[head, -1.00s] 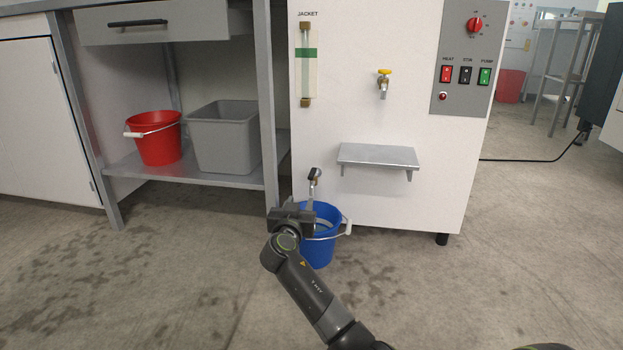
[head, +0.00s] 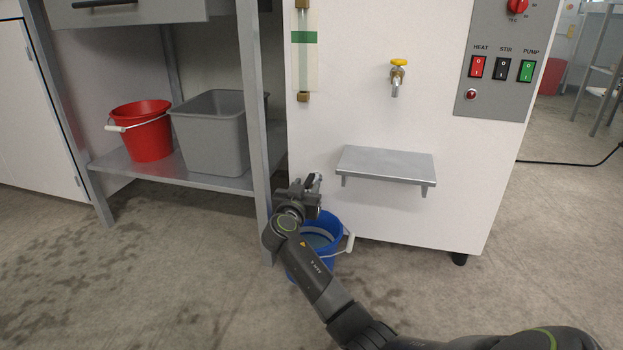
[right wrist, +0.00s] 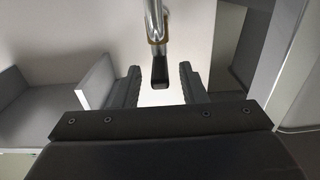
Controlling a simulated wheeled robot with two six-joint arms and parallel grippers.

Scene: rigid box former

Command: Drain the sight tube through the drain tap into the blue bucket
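The sight tube (head: 304,62), with a green band behind it, runs up the white machine front under the JACKET label position; its top is cut off. The drain tap (head: 317,181) sits low on the machine, partly hidden by my right gripper (head: 309,190). In the right wrist view, the tap's dark-tipped lever (right wrist: 160,70) hangs between the open fingers of my right gripper (right wrist: 161,82), with a gap on each side. The blue bucket (head: 327,262) stands on the floor below, partly hidden by my arm. My left gripper is out of view.
A yellow-handled tap (head: 398,75) is above a small metal shelf (head: 388,163) on the machine. Switches sit on a control panel (head: 498,62). A red bucket (head: 146,133) and grey bin (head: 211,135) stand on the bench's lower shelf, whose leg (head: 254,115) is close to my gripper.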

